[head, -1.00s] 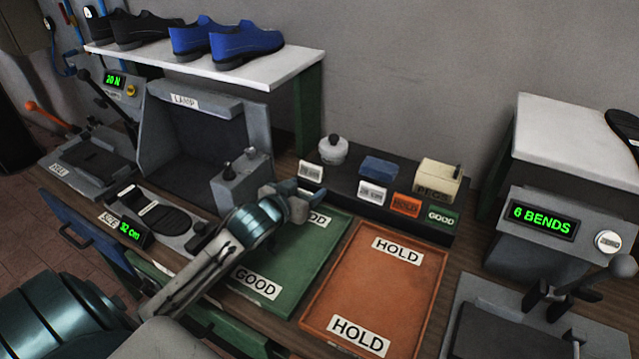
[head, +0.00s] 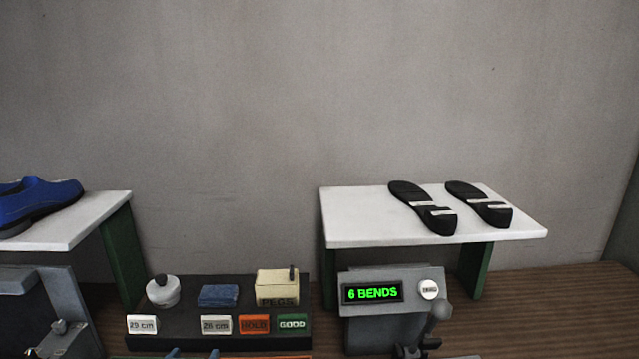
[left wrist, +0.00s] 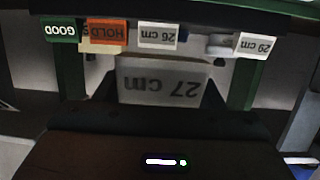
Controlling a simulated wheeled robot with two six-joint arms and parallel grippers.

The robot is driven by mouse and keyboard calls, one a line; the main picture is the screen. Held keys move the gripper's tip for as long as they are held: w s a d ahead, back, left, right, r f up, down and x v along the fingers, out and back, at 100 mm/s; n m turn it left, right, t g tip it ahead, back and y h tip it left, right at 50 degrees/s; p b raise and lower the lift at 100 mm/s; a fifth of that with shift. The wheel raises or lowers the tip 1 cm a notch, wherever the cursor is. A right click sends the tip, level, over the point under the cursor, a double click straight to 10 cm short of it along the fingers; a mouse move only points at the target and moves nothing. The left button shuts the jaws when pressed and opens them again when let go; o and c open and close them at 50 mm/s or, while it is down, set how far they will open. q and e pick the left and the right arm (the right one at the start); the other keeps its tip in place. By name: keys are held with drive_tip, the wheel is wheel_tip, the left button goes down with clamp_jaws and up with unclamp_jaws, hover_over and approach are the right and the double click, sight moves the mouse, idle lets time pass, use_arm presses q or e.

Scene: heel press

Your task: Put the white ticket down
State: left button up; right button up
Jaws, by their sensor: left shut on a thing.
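The white ticket (left wrist: 160,82), marked 27 cm, shows upside down in the left wrist view, held between the dark fingers of my left gripper. Only the tips of my left gripper (head: 194,354) show at the bottom edge of the head view, in front of the dark ticket rack (head: 185,300); the ticket is not visible there. The rack's front carries a 29 cm ticket (head: 142,324), a 26 cm ticket (head: 216,325), an orange HOLD ticket (head: 255,324) and a green GOOD ticket (head: 292,323). A gap lies between 29 cm and 26 cm. My right gripper is not in view.
A white pot (head: 163,292), a blue block (head: 218,295) and a PEGS box (head: 277,288) stand on the rack behind the tickets. A device reading 6 BENDS (head: 373,293) stands to its right. A white shelf (head: 355,215) with two black soles is behind it.

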use_arm(q)
drive_tip(key=d, duration=0.2)
drive_tip(key=d+r, duration=0.1)
drive_tip(key=d, duration=0.1)
drive_tip(key=shift+d, duration=0.1)
drive_tip(key=a, duration=1.6)
drive_tip(key=shift+y, duration=0.3)
drive_tip(key=shift+s, duration=0.1)
